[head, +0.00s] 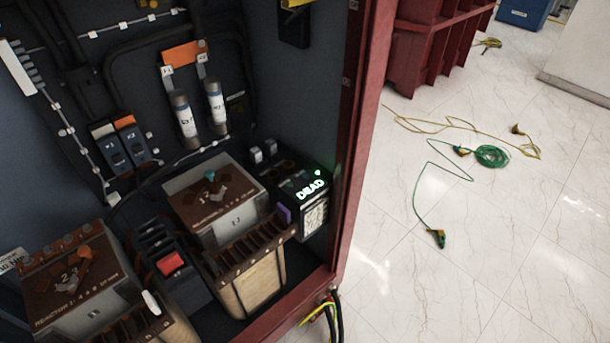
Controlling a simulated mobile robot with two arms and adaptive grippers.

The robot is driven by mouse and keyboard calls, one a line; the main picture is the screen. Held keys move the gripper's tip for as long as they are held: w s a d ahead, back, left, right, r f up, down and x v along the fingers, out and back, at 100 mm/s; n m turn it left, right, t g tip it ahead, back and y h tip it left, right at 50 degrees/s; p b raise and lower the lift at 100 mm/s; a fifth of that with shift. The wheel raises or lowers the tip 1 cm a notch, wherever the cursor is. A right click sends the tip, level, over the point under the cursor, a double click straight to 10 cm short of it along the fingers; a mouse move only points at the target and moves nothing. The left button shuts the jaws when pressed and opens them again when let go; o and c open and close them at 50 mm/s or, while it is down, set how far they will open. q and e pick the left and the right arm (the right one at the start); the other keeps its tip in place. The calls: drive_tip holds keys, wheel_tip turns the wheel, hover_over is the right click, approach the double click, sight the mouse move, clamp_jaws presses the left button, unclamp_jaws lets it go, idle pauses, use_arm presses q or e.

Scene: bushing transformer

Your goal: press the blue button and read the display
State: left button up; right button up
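The display (311,188) is on a small dark box inside the cabinet, at its right side. It shows the word "DEAD" in glowing green-white letters, with a small green light above it. A blue-purple part (284,214) sits on the box's left side and may be the blue button; I cannot tell whether it is pressed. A white label (315,216) is on the box's front below the display. Neither of my grippers is in view.
The red cabinet frame (362,130) stands just right of the display box. Transformer blocks (222,205) and a red switch (170,264) are to its left. Green cable (492,156) and yellow cable (440,124) lie on the tiled floor. The floor's front right is clear.

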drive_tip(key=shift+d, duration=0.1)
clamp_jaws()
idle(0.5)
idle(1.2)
